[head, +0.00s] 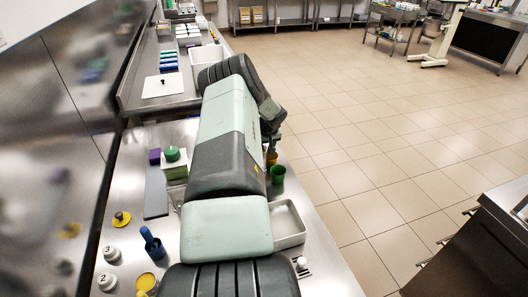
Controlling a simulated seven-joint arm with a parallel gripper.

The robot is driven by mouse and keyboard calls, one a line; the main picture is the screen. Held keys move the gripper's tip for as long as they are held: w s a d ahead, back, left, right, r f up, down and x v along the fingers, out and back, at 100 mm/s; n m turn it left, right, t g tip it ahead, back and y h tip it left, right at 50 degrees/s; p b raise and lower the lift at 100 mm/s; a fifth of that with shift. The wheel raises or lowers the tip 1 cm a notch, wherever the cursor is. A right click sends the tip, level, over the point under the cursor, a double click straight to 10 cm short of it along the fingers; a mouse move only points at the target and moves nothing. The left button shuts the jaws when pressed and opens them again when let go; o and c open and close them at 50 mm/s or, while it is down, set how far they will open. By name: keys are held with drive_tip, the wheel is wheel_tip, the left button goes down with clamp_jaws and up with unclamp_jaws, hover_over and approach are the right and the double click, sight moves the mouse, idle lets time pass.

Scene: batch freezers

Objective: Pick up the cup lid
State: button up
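I cannot tell for certain which thing is the cup lid. A green cup (277,175) stands on the steel counter, just right of my arm. A small orange-yellow thing (271,159) shows behind it, close under my gripper (271,148) and partly hidden by my arm. My gripper points down there; its fingers are too small and dark to show whether they are open or shut, or hold anything. A yellow disc with a dark knob (121,218) lies at the left of the counter. A round yellow-topped thing (147,281) is at the bottom.
My arm covers the counter's middle. A white tray (289,224) lies right of it. A blue tool (152,243), numbered white containers (111,254), a grey board (156,192) and a green-topped box (174,165) stand left. A steel wall (60,130) bounds the left; open floor lies right.

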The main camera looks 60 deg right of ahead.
drive_tip(key=shift+f, duration=0.1)
clamp_jaws()
idle(0.4)
